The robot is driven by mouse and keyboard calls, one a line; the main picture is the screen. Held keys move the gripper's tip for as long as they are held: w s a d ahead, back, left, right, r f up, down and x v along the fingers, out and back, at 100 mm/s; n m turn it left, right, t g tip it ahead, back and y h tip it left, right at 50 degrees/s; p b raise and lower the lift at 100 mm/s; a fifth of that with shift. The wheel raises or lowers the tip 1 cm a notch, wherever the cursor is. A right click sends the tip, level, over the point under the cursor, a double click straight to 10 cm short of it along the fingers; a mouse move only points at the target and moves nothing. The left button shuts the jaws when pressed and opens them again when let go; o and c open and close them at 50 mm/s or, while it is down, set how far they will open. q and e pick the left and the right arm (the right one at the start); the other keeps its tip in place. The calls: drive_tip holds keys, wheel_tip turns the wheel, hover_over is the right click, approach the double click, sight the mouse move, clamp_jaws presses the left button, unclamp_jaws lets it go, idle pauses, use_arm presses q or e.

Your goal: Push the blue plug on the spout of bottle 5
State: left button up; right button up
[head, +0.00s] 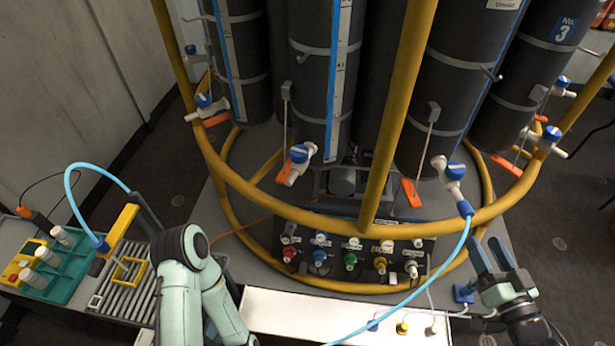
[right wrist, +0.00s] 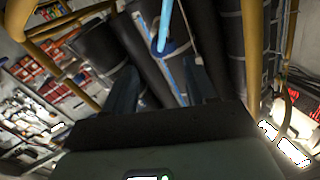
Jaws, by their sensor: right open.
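Tall black bottles stand in a yellow ring frame, each with a white spout and blue tap. My right gripper (head: 492,257) is open and empty, just below and right of this plug, fingers pointing up. In the right wrist view, the hose (right wrist: 165,25) and a blue fitting show beyond the fingers. My left gripper is out of view.
The yellow ring rail (head: 345,225) runs close to my right gripper. A panel (head: 335,268) with coloured fittings stands below it. Small blue, yellow and grey parts lie on a white shelf (head: 290,315).

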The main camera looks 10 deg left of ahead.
sight(469, 217)
drive_tip(key=x, duration=0.7)
drive_tip(key=shift+f, duration=0.1)
drive_tip(key=shift+x, duration=0.8)
drive_tip(key=shift+b, duration=0.35)
idle(0.5)
clamp_jaws()
drive_tip(key=shift+s+d, duration=0.1)
drive_tip(key=shift+s, duration=0.05)
drive_tip(key=shift+b+v, duration=0.65)
drive_tip(key=shift+v, duration=2.25)
